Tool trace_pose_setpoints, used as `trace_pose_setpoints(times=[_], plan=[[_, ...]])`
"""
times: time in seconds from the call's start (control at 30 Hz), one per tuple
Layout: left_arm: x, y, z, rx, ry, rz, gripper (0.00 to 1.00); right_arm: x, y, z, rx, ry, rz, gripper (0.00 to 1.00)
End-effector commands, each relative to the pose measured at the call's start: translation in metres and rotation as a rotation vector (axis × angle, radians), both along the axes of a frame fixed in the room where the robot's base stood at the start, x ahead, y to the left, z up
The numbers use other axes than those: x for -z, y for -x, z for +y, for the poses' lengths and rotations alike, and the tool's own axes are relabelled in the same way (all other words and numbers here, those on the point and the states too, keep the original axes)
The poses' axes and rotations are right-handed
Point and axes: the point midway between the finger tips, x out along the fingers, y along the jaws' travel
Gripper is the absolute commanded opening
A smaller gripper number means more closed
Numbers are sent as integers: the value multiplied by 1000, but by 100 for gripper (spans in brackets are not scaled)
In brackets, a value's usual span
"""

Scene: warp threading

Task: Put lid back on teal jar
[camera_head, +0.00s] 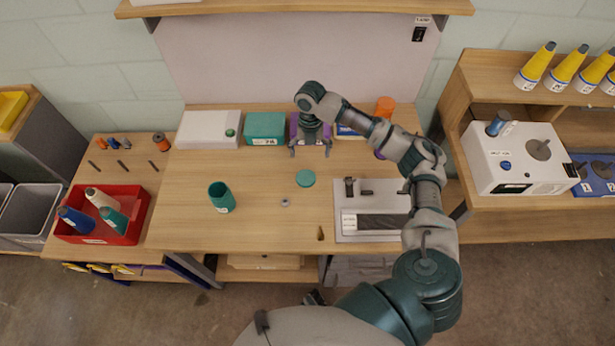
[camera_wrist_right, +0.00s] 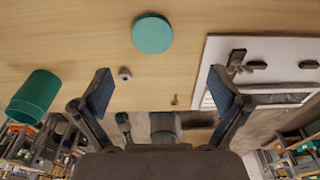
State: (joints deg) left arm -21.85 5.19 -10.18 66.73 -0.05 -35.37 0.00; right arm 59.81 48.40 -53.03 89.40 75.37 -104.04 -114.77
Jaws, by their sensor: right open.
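The teal jar (camera_head: 221,197) stands open on the left part of the wooden table, its dark inside showing. It also shows at the left edge of the right wrist view (camera_wrist_right: 36,95). The round teal lid (camera_head: 305,178) lies flat on the table to the right of the jar, apart from it, and shows in the right wrist view (camera_wrist_right: 152,33). My right gripper (camera_head: 310,153) is open and empty above the back of the table, behind the lid. Its two spread fingers show in the wrist view (camera_wrist_right: 160,92). My left gripper is not in view.
A small grey ring (camera_head: 285,202) lies near the lid. A grey tray (camera_head: 345,231) with metal parts is at the right. A white box (camera_head: 194,143) and a teal box (camera_head: 264,128) stand along the back. A red bin (camera_head: 138,225) with cones is at the left.

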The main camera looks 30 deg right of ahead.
Motion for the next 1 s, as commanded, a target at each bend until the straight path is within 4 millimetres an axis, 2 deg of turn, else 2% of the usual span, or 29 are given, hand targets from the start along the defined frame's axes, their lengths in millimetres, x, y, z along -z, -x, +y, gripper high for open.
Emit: trace_pose_setpoints(times=[0.1,0.23,0.4,0.73,1.0], plan=[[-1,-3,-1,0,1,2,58,25,3,6,-3,1,2,99],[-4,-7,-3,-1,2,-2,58,43,5,12,-5,5,1,99],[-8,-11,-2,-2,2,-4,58,52,5,11,-3,3,-3,99],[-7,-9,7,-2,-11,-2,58,57,5,4,-2,-2,0,99],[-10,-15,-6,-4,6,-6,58,95,6,12,-2,3,2,99]])
